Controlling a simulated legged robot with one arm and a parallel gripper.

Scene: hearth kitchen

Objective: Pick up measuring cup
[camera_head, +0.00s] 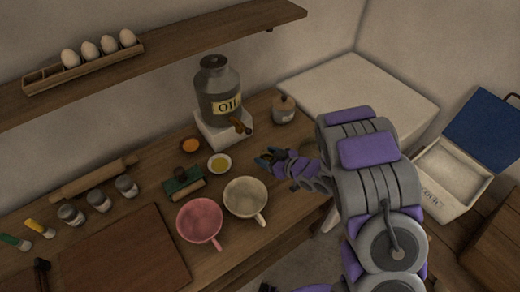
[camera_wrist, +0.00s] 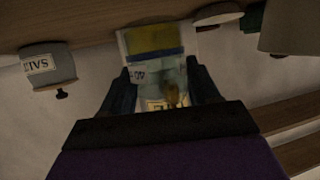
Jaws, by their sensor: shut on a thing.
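The measuring cup (camera_wrist: 143,73) is a clear vessel with printed marks in the wrist view, which is upside down. A yellow layer shows at its table-side end. My gripper (camera_wrist: 162,92) is shut on it, with one dark finger on each side. In the head view my gripper (camera_head: 268,158) is low over the counter, right of a small dish of yellow liquid (camera_head: 219,163). The cup is hard to make out there. I cannot tell whether it touches the counter.
An oil can (camera_head: 219,88) with a tap stands on a white block behind my gripper. A lidded jar (camera_head: 284,110) is to its right. A cream cup (camera_head: 243,196) and a pink cup (camera_head: 198,221) stand in front. A shelf (camera_head: 180,52) runs above.

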